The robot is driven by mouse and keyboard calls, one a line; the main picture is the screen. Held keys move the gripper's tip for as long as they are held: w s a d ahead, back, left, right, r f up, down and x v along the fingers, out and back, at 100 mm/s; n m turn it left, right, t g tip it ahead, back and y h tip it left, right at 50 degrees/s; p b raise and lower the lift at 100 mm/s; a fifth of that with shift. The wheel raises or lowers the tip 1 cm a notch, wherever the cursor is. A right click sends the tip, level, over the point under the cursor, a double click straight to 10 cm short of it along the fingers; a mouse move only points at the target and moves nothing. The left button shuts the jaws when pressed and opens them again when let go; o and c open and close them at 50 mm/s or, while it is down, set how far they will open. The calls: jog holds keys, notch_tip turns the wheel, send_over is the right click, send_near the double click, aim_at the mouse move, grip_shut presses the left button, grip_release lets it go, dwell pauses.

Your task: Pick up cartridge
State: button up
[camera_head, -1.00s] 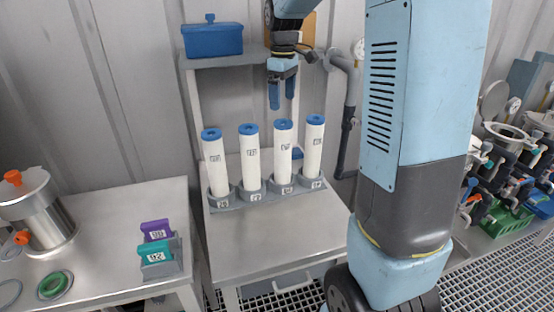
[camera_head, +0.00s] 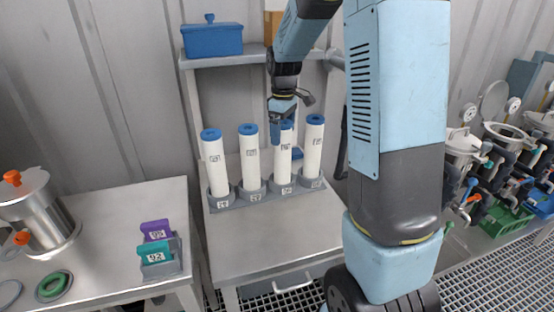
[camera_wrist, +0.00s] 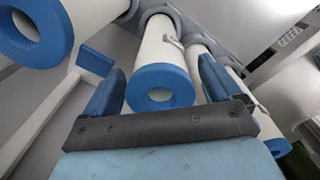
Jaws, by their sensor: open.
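Several white cylindrical cartridges with blue ring caps stand upright in a grey rack (camera_head: 238,203) on the metal table. My gripper (camera_head: 281,134) is at the top of the third cartridge from the left (camera_head: 283,165) and partly hides its cap in the head view. In the wrist view my gripper (camera_wrist: 160,75) is open, with one blue finger on each side of a blue-capped cartridge (camera_wrist: 158,85). I cannot tell whether the fingers touch it. The neighbouring cartridges are the first (camera_head: 216,165), second (camera_head: 251,165) and fourth (camera_head: 313,150).
A blue lidded box (camera_head: 212,40) sits on the shelf (camera_head: 225,61) above. A left table holds a steel vessel (camera_head: 45,210), purple (camera_head: 155,229) and teal (camera_head: 154,252) labelled pieces and a green ring (camera_head: 53,286). The table's front area is bare. Neighbouring cartridges stand close by.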

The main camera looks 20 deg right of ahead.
jog(key=shift+f, duration=0.1)
jog(key=c, duration=1.6)
